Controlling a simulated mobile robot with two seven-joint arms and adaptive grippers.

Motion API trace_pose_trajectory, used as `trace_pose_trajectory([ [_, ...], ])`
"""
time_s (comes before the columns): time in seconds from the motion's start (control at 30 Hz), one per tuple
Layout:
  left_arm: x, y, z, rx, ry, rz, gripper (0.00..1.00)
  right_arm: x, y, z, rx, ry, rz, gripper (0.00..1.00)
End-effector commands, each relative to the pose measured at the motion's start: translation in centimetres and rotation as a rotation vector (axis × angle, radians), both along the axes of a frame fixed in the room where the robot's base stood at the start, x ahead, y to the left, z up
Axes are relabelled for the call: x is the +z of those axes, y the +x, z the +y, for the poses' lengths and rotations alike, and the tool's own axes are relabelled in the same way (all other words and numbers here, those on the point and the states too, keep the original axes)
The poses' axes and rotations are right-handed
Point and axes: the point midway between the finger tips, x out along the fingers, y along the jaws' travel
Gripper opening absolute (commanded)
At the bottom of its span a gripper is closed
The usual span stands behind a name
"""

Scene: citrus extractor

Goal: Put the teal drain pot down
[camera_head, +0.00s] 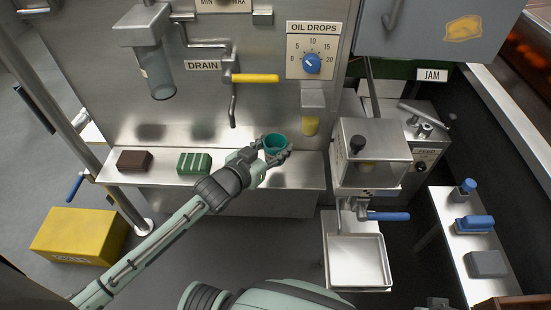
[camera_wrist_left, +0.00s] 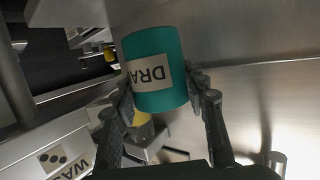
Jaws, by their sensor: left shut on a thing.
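The teal drain pot (camera_head: 275,142) is in my left gripper (camera_head: 274,158), over the steel shelf (camera_head: 300,172) below the machine panel. In the left wrist view the teal pot (camera_wrist_left: 160,58) sits between the two dark fingers of my left gripper (camera_wrist_left: 165,100). Its label reads "DRA", the rest turned out of sight. The fingers are shut around its sides. Whether the pot's base touches the shelf cannot be told. My right gripper is not clearly in view.
A brown block (camera_head: 134,161) and a green ribbed block (camera_head: 194,163) lie on the shelf to the left. The yellow drain handle (camera_head: 255,78) and a spout (camera_head: 233,108) are above. A steel box (camera_head: 372,152) stands to the right. The shelf's right end is bare.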

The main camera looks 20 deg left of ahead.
Motion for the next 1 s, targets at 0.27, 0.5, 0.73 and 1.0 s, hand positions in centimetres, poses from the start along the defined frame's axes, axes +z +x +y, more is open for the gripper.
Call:
trace_pose_trajectory([
  [0.27, -1.6, 0.0, 0.0, 0.0, -0.001, 0.001, 0.13, 0.4, 0.0, 0.0, -0.001, -0.004, -0.002, 0.37],
  [0.5, -4.6, 0.0, 0.0, 0.0, -0.001, -0.001, 0.13, 1.5, 0.1, 0.0, -0.003, -0.009, -0.007, 0.37],
  [0.73, -4.5, 0.0, 0.0, -0.001, -0.001, -0.002, 0.13, 2.0, 0.0, 0.0, -0.002, -0.008, -0.012, 0.37],
  [1.0, -4.8, 0.0, 0.0, 0.0, 0.0, -0.001, 0.61, 1.9, -0.4, -0.2, -0.001, -0.013, -0.002, 0.37],
])
